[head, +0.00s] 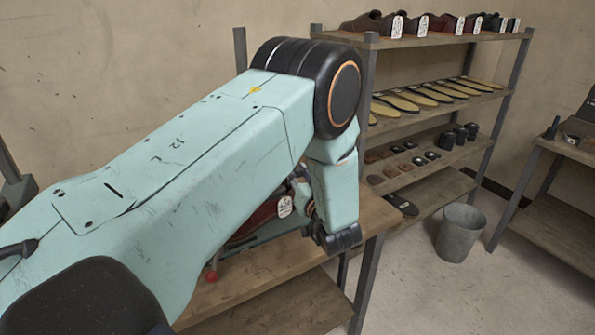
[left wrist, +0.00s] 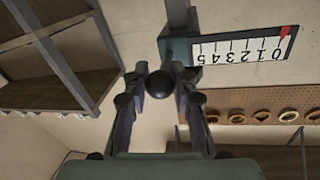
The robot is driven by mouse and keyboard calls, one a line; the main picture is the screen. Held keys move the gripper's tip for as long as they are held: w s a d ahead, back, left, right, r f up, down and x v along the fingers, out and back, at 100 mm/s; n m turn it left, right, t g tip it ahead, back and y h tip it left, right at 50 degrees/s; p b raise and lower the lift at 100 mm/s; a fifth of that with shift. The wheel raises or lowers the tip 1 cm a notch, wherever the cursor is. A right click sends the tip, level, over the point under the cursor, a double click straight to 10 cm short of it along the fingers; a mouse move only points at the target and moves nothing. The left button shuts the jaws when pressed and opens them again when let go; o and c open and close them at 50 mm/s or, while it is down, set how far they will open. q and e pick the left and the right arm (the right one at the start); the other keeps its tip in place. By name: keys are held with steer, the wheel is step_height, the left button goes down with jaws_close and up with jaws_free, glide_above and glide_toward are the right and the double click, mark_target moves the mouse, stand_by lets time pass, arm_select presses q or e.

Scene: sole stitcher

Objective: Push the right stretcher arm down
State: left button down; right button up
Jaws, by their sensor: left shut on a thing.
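In the left wrist view my left gripper (left wrist: 158,76) has its two fingers on either side of a black ball knob (left wrist: 159,86) and is shut on it. A grey bracket with a white scale (left wrist: 240,47), numbered 0 to 5 with a red mark at the 0 end, is just beyond the fingers. In the head view my left arm covers most of the machine. A brown shoe with a white tag (head: 284,207) and a red ball (head: 211,275) show beside it. My right gripper is out of view.
The machine stands on a wooden bench (head: 262,265). A shelf rack (head: 420,105) with shoes, soles and heels is behind it to the right. A grey bucket (head: 461,232) stands on the floor, with another bench (head: 560,205) at the far right.

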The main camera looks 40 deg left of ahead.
arm_select(q)
steer(key=shift+s+f, duration=0.2)
steer(key=shift+f, duration=0.25)
steer(key=c, duration=1.5)
jaws_free()
steer(key=o, duration=0.4)
steer(key=shift+w+r, duration=0.15)
steer(key=shift+o, duration=0.2)
steer(key=shift+d+r, duration=0.1)
steer(key=shift+d, duration=0.05)
steer(key=v, duration=0.7)
steer(key=shift+s, duration=0.2)
steer(key=shift+d, duration=0.15)
